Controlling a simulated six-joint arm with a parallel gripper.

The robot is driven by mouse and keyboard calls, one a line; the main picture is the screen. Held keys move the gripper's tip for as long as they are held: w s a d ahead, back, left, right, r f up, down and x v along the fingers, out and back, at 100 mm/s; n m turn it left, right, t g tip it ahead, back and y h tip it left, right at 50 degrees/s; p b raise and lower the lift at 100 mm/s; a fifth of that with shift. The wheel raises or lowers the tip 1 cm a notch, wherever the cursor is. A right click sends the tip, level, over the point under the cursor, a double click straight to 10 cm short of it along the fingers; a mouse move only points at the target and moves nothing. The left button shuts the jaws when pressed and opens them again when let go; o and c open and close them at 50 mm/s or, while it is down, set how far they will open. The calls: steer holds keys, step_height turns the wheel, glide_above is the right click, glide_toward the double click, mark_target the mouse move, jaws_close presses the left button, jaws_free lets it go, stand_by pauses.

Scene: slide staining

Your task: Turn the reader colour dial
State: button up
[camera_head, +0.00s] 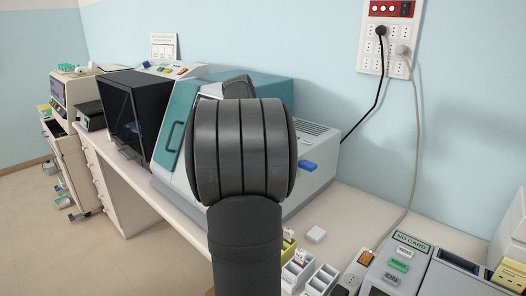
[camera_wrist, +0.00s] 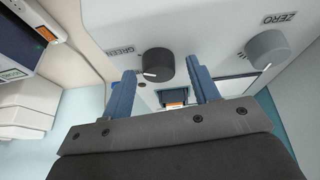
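The wrist view shows a black round dial (camera_wrist: 158,64) with a white pointer mark on a pale panel, beside the word GREEN. My gripper (camera_wrist: 163,72) is open, with one blue finger on each side of this dial. A gap shows between the dial and each fingertip; I see no contact. A grey knob (camera_wrist: 267,48) marked ZERO sits to the right, outside the fingers. In the head view my own arm covers the middle, hiding the dial and most or all of my gripper.
In the head view a teal and grey machine (camera_head: 318,140) stands behind my arm, left of the wall sockets (camera_head: 388,45). A dark-fronted cabinet (camera_head: 121,108) stands farther left. A grey device with a NO CARD display (camera_head: 412,242) stands at the front right.

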steer(key=v, duration=1.7)
steer(key=shift+r, duration=0.25)
steer(key=x, duration=1.7)
steer(key=shift+f, duration=0.25)
